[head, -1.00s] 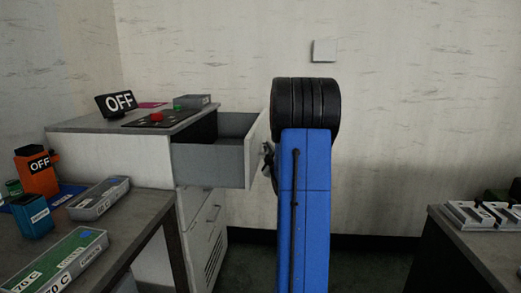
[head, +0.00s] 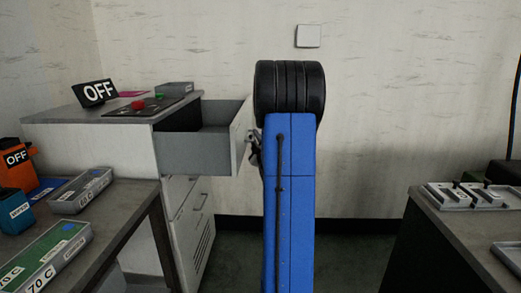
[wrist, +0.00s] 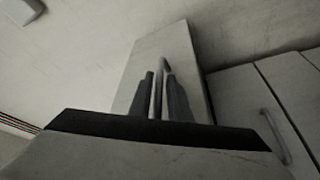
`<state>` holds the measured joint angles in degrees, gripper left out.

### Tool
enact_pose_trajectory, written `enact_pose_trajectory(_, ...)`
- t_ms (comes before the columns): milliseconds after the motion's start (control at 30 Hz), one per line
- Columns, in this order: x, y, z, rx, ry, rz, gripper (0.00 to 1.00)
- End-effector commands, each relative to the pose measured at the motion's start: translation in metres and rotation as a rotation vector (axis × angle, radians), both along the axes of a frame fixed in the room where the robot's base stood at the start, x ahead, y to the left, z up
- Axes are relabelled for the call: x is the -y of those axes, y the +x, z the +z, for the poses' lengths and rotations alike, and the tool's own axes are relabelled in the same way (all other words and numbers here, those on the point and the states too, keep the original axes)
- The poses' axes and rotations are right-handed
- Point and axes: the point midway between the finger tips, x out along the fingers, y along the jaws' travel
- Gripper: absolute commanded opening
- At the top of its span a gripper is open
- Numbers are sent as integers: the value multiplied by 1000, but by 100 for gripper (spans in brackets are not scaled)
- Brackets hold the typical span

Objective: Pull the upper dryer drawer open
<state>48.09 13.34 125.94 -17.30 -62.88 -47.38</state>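The upper dryer drawer (head: 195,153) is pulled well out of the grey-white dryer cabinet (head: 90,145), and its hollow inside shows in the head view. Its front panel (wrist: 178,62) fills the middle of the wrist view. My gripper (head: 254,150) is at the outer face of that front, partly hidden behind my blue arm. In the wrist view, the dark fingers of my gripper (wrist: 162,98) stand close together on both sides of the pale drawer handle (wrist: 158,92) and look closed on it.
The lower drawer (head: 190,208) below is shut. An OFF sign (head: 96,92) and a red button (head: 138,105) are on the cabinet top. A table with trays (head: 120,215) stands front left, another table (head: 465,225) right. Open floor (head: 340,255) lies between.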

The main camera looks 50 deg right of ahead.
Motion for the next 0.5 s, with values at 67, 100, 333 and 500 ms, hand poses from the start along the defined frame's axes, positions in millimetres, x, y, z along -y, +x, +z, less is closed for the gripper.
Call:
enact_pose_trajectory(67,-6,-11,-3,0,0,-1,17)
enact_pose_trajectory(100,-10,-17,-4,-1,1,-2,17)
enact_pose_trajectory(333,-34,-56,-13,0,0,-2,17)
enact_pose_trajectory(500,-52,-83,-21,0,0,-1,17)
